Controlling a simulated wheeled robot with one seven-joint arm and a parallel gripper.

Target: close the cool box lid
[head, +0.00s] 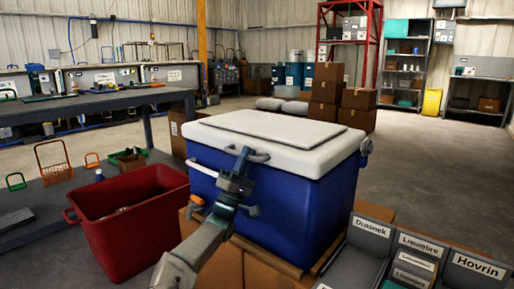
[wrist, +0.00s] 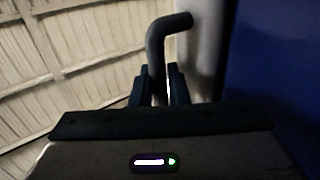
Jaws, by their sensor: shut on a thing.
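The cool box (head: 315,215) is blue and stands on cardboard boxes in the middle of the head view. Its white lid (head: 310,140) lies over the top and looks level; I cannot tell if a small gap is left under it. In the wrist view the bent handle (wrist: 166,35) rises between the two dark fingers (wrist: 159,88), beside the blue box wall (wrist: 275,70). The fingers hide part of the handle.
A red tub (head: 130,225) stands left of the cool box, near my arm. Grey labelled bins (head: 410,250) are at the front right. A dark workbench (head: 90,103) is at the left, and stacked cardboard boxes (head: 328,92) stand behind. The floor at the right is clear.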

